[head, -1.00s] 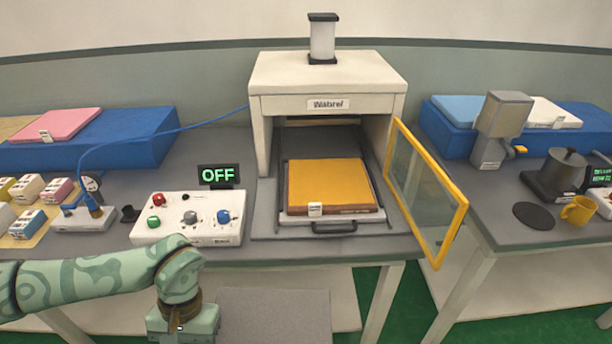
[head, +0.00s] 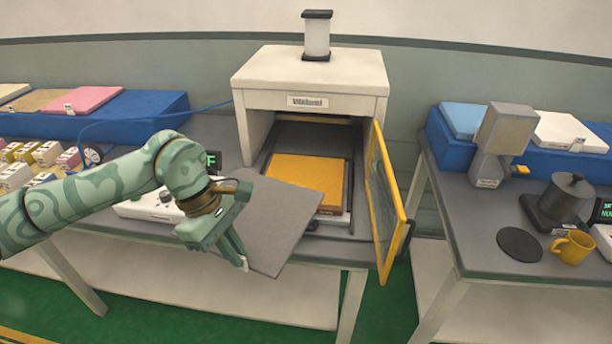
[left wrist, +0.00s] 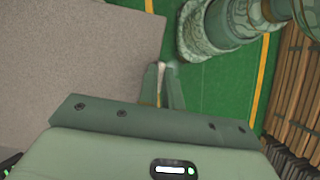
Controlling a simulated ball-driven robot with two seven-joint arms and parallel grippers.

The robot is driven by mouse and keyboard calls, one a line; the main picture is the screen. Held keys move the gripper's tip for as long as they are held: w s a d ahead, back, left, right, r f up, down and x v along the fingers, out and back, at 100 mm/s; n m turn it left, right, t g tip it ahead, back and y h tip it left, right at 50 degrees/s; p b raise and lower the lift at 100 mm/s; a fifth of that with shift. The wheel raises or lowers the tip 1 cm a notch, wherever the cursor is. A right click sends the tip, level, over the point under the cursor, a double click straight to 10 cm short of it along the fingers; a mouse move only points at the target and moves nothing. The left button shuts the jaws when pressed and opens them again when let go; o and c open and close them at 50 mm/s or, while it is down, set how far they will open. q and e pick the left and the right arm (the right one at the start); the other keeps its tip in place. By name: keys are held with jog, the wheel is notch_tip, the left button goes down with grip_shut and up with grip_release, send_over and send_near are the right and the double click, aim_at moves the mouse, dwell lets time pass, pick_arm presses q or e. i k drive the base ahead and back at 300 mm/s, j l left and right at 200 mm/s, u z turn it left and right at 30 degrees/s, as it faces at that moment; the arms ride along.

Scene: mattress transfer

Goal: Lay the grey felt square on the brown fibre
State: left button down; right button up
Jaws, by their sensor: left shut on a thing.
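My left gripper (head: 240,262) is shut on the near edge of the grey felt square (head: 272,228). It holds the felt tilted, in front of the white press (head: 310,72) and left of its opening. The felt also fills the left of the left wrist view (left wrist: 80,60), with the gripper's fingers (left wrist: 164,85) at its edge. In the press lies a square slab with an orange-yellow top (head: 308,178) and brown sides; the felt hides its front-left part. A flat tan-brown sheet (head: 45,101) lies on the left blue block. My right gripper is not in view.
The press's yellow-framed glass door (head: 385,200) stands open on the right. A white control box (head: 150,208) is partly hidden behind my left arm. On the right table stand a pot (head: 568,196), a yellow mug (head: 573,247) and a grey dispenser (head: 500,140).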

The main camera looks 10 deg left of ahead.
aim_at(303, 178)
jog(key=i+l, duration=0.25)
jog(key=i, duration=0.2)
jog(key=i+l, duration=0.2)
jog(key=i, duration=0.2)
